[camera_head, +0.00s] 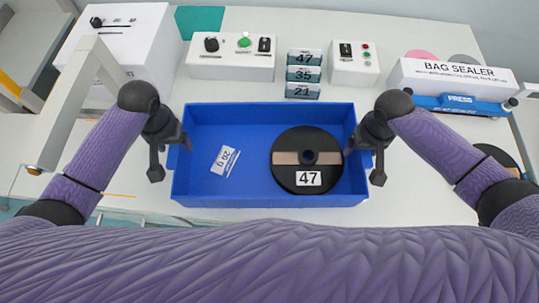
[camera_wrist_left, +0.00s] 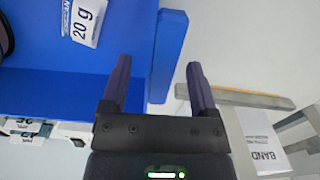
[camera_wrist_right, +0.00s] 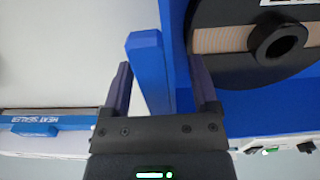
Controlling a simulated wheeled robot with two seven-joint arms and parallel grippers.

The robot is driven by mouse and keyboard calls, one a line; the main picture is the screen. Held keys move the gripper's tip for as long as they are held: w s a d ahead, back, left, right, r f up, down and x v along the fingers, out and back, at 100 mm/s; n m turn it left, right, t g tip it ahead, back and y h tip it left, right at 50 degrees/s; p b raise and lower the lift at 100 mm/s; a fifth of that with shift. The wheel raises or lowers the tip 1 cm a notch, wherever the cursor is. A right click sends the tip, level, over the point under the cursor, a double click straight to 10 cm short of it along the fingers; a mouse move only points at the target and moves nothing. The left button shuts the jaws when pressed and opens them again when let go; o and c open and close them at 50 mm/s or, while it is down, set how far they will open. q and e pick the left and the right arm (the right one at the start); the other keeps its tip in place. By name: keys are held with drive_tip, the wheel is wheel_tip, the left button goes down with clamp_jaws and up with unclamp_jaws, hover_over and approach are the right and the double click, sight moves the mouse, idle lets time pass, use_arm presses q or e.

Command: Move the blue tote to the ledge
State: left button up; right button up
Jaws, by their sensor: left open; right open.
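The blue tote (camera_head: 250,112) stands upright on the white table, in front of me. It holds a black reel (camera_head: 291,176) labelled 47 and a white 20 g packet (camera_head: 224,160). My left gripper (camera_head: 171,160) is open at the tote's left end. In the left wrist view, the tote's blue end handle (camera_wrist_left: 168,52) lies between its spread fingers. My right gripper (camera_head: 364,162) is open at the right end. In the right wrist view, the other end handle (camera_wrist_right: 148,70) shows between its fingers. I cannot tell which surface is the ledge.
Behind the tote are a control box (camera_head: 229,60), several number tags (camera_head: 303,74) and a smaller box (camera_head: 354,66). A bag sealer (camera_head: 455,80) stands at right. A white machine (camera_head: 120,40) and grey frame (camera_head: 68,105) stand at left.

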use_arm(q)
drive_tip(key=shift+f, duration=0.3)
use_arm(e)
drive_tip(key=shift+f, duration=0.25)
use_arm(q)
clamp_jaws()
use_arm(e)
clamp_jaws()
use_arm(q)
drive_tip(key=shift+w+r, duration=0.1)
use_arm(e)
drive_tip(key=shift+w+r, duration=0.1)
idle(0.6)
